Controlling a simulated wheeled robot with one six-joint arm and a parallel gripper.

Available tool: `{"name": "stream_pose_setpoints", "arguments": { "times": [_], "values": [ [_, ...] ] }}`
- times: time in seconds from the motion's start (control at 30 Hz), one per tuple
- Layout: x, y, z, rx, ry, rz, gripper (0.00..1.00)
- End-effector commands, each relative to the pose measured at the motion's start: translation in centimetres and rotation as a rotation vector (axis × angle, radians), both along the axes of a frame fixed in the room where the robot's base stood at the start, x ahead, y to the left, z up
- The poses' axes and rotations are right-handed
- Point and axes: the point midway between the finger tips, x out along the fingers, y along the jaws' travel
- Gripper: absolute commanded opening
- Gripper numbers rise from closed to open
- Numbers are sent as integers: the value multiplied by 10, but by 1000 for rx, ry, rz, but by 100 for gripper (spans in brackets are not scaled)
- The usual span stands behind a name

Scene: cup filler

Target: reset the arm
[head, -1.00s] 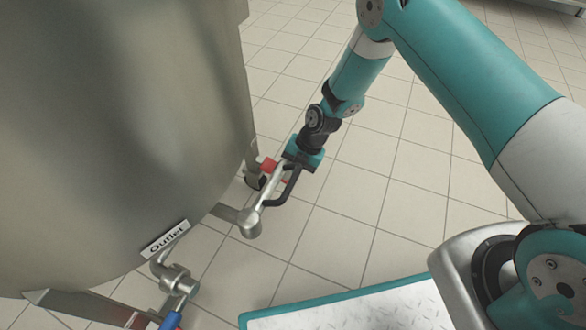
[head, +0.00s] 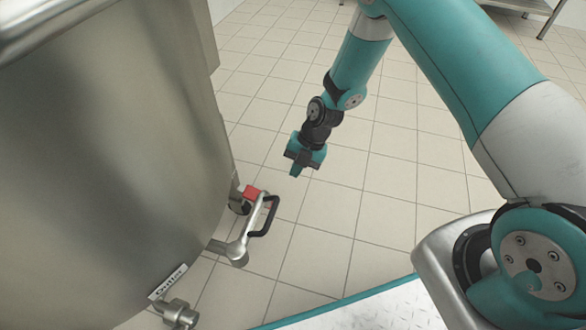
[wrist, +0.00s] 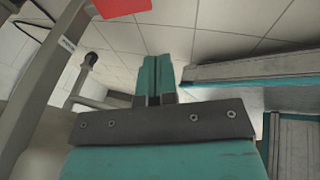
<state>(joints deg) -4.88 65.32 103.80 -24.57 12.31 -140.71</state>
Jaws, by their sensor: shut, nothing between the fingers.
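My gripper (head: 296,171) hangs above the tiled floor in the head view, pointing down. It is to the upper right of the tank's handle and apart from it. In the wrist view my gripper (wrist: 158,75) has its teal fingers pressed together with nothing between them. The handle (head: 265,216) is a black grip on a metal arm at the lower right of the steel tank (head: 110,150). A metal bar with a dark knob (wrist: 90,60) shows left of the fingers in the wrist view.
A red part (head: 251,192) sits beside the handle. A label (head: 168,281) and an outlet valve (head: 178,313) are low on the tank. A metal table (head: 530,8) stands far back at the upper right. The tiled floor (head: 330,220) right of the tank is clear.

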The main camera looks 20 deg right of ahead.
Motion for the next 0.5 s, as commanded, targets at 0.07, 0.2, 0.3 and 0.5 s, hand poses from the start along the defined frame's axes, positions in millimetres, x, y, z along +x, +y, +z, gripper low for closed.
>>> {"name": "stream_pose_setpoints", "arguments": {
  "times": [0.07, 0.2, 0.3, 0.5],
  "values": [
    [0, 0, 0, 0, 0, 0, 0],
    [0, 0, 0, 0, 0, 0, 0],
    [0, 0, 0, 0, 0, 0, 0],
    [3, 5, 41, -7, 32, -95, 0]
  ]
}}
